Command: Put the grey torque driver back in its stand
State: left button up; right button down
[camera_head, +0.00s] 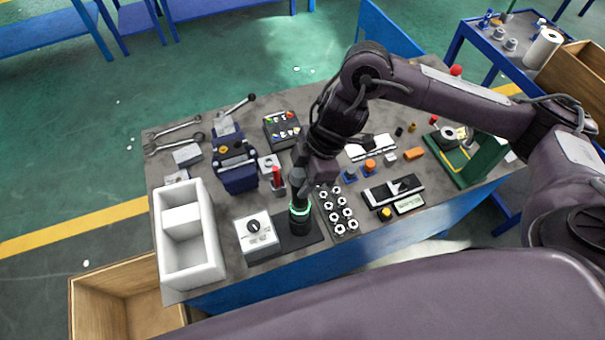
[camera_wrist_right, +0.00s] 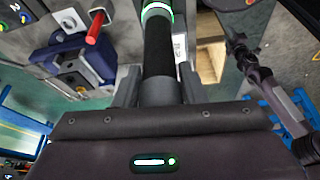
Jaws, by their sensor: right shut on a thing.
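The grey torque driver (camera_head: 299,184) stands roughly upright under my right gripper (camera_head: 309,174) in the head view. My right gripper is shut on it; in the wrist view the fingers (camera_wrist_right: 158,92) close on both sides of the driver's dark shaft (camera_wrist_right: 159,50). A glowing green ring (camera_head: 299,209) lies below the grip, above a black flat base plate (camera_head: 308,243) with a white knob box (camera_head: 256,236) at its left. The driver's lower end is over this stand; I cannot tell whether it is fully seated. My left gripper is not seen.
A white divided tray (camera_head: 187,265) stands left of the stand. A blue vise (camera_head: 236,168) and a red-handled tool (camera_head: 277,178) are behind it. A rack of several white-ringed sockets (camera_head: 339,212) sits close on the right. The table's front edge is near.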

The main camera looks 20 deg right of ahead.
jog(key=shift+f+b, duration=0.7)
jog(key=shift+f, duration=0.45)
jog(key=c, duration=0.8)
grip_release()
jog(key=shift+s+f, duration=0.1)
jog(key=p+v, duration=0.4)
jog(key=v, duration=0.1)
jog(key=shift+p, duration=0.4)
